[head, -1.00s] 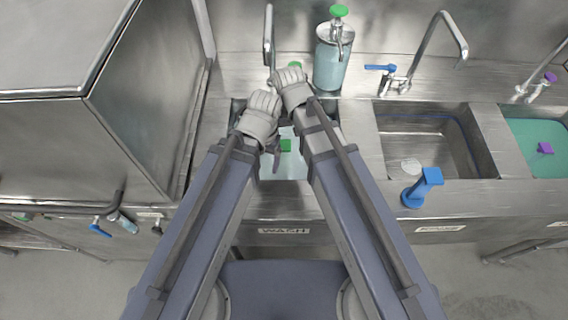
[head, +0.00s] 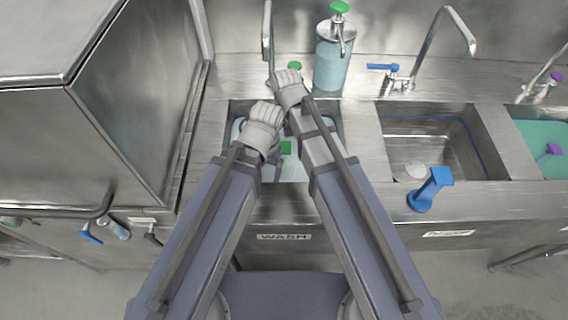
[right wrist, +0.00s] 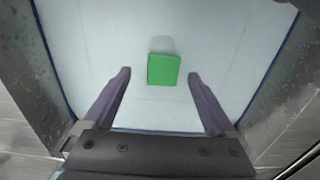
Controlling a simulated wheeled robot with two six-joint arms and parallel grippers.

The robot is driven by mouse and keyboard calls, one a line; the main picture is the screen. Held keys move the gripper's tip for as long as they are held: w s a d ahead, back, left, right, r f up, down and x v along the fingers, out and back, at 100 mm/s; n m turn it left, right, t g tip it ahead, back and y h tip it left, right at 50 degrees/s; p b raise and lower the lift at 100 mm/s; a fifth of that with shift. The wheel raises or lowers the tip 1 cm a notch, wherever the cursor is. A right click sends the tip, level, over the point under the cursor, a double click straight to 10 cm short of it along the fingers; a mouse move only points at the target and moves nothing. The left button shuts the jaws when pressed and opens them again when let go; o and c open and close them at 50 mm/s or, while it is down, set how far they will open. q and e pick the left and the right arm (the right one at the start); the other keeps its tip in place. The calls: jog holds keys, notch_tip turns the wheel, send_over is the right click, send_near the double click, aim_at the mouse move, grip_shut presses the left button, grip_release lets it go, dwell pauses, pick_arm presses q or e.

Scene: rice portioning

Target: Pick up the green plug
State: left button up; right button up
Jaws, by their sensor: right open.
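The green plug (head: 286,147) lies in the water of the left sink, marked WASH. The right wrist view shows it as a bright green square (right wrist: 163,69). My right gripper (right wrist: 159,75) is open and empty there. The plug lies in the gap between its fingertips as seen from above; the height between them is unclear.
The sink rim (head: 232,180) surrounds the plug. A soap dispenser (head: 333,65) stands behind, beside a faucet (head: 268,40). A blue plug-like piece (head: 430,190) stands on the front ledge of the middle sink (head: 470,150). A steel machine (head: 150,110) blocks the left.

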aim_at(284, 147)
jog(key=f+b, duration=0.4)
jog(key=f, duration=0.1)
jog(key=shift+w+a+b, duration=0.15)
jog(key=shift+a+b, duration=0.05)
jog(key=shift+b, duration=0.15)
jog(key=shift+c, duration=0.3)
grip_shut()
dwell(0.4)
